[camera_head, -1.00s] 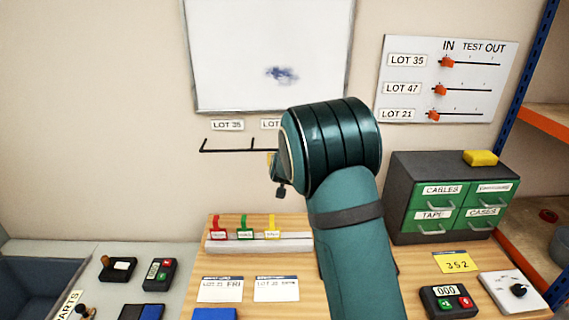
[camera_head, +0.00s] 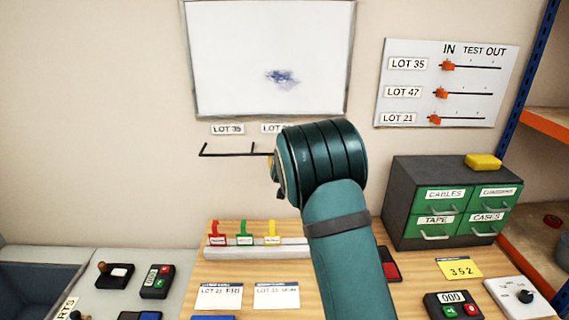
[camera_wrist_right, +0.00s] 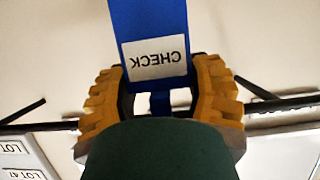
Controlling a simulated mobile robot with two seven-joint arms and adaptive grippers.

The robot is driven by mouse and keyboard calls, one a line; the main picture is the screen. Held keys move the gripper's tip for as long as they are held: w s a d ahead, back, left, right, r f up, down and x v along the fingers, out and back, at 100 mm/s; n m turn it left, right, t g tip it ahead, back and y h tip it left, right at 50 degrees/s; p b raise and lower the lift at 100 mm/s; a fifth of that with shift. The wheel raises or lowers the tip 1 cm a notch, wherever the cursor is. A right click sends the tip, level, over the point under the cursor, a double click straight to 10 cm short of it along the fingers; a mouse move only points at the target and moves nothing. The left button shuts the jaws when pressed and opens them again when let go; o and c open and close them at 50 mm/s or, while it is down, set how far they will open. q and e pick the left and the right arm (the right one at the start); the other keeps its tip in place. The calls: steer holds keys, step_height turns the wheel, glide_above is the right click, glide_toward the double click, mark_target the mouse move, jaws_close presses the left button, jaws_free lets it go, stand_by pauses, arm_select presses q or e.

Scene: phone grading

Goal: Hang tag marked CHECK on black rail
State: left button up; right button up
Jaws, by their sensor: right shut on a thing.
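The blue tag marked CHECK (camera_wrist_right: 156,58) is between the yellow finger pads of my right gripper (camera_wrist_right: 160,95) in the right wrist view. Its white label reads upside down there. The black rail (camera_head: 226,154) is on the wall below the whiteboard, with upturned prongs. In the right wrist view the rail (camera_wrist_right: 40,127) runs behind the gripper on both sides. In the head view my right wrist is in front of the rail's right part and hides the tag and most of the fingers. Whether the tag touches the rail cannot be told. My left gripper is not in view.
Red, green and yellow tags (camera_head: 243,234) stand on a pale holder (camera_head: 258,252) on the wooden bench. A dark drawer cabinet (camera_head: 399,205) stands to the right. LOT labels (camera_head: 227,129) are above the rail. The wall left of the rail is clear.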

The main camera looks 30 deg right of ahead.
steer(key=shift+a+f, duration=0.1)
steer(key=shift+f, duration=0.05)
steer(key=o, duration=1)
steer(key=shift+s+a, duration=0.1)
steer(key=v, duration=1.2)
